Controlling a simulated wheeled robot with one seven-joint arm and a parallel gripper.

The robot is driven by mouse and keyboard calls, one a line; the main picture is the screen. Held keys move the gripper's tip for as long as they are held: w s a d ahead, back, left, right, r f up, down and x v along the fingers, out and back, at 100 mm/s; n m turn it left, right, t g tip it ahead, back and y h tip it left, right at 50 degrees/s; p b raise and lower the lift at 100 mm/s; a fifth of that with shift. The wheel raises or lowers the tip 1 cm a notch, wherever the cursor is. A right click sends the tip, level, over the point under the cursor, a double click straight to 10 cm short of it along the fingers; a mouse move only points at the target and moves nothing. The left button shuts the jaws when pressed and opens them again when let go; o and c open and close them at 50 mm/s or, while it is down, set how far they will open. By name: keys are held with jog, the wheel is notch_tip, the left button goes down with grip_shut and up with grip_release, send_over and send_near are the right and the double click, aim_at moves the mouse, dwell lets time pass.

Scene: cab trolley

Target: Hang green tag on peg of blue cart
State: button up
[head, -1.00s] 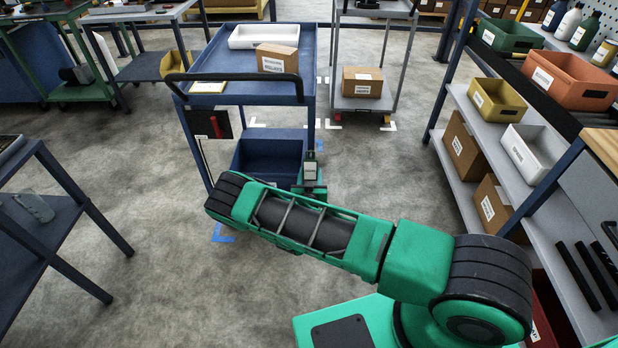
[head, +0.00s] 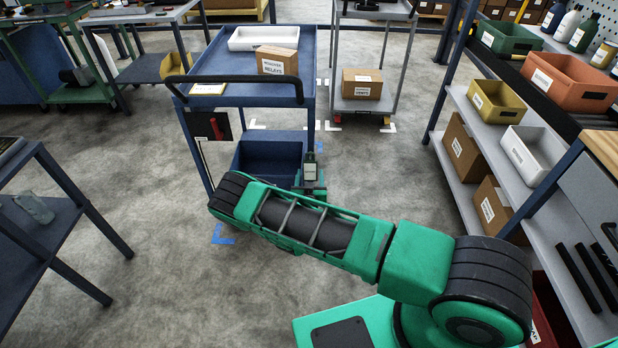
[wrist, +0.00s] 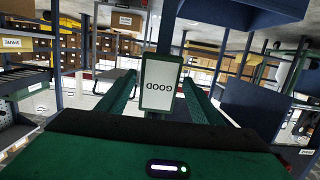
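The green tag (wrist: 162,84) has a white card reading GOOD, upside down in the wrist view. In the head view the tag (head: 311,170) is upright beside the right front post of the blue cart (head: 204,101). In the wrist view a blue post (wrist: 168,32) rises right behind the tag. I cannot make out the peg or tell whether the tag touches it. My gripper is mostly hidden behind my forearm in the head view.
The cart carries a white tray (head: 262,37), a cardboard box (head: 278,60) and a blue bin (head: 268,160). A grey trolley (head: 335,90) stands behind. A shelf rack (head: 560,210) with bins is at right, a dark table (head: 45,225) at left. Floor between is clear.

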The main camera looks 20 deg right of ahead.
jog(key=shift+o, duration=0.4)
jog(key=v, duration=1.1)
jog(key=w+d+r+m+g+h, duration=0.1)
jog(key=d+r+m+g+h, duration=0.45)
jog(key=d+r, duration=0.7)
jog(key=s+d+r+m+g, duration=0.3)
jog(key=s+d+r+g, duration=0.4)
jog(key=s+d+r, duration=0.35)
jog(key=s+d+r+g+y, duration=0.2)
jog(key=s+r+y, duration=0.1)
jog(key=s+r, duration=0.3)
jog(key=s+d+r+g+y, duration=0.2)
jog(key=s+r, duration=0.2)
jog(key=s, duration=0.4)
jog(key=s+a+r+n+y, duration=0.2)
jog(key=s+a+r, duration=0.1)
jog(key=s, duration=0.5)
jog(key=s+a+r+n+t+y, duration=0.1)
jog(key=s+a+r+n+y, duration=0.2)
jog(key=s, duration=0.6)
notch_tip(320, 180, up, 3)
jog(key=shift+a+f+y, duration=0.15)
jog(key=shift+a+y, duration=0.2)
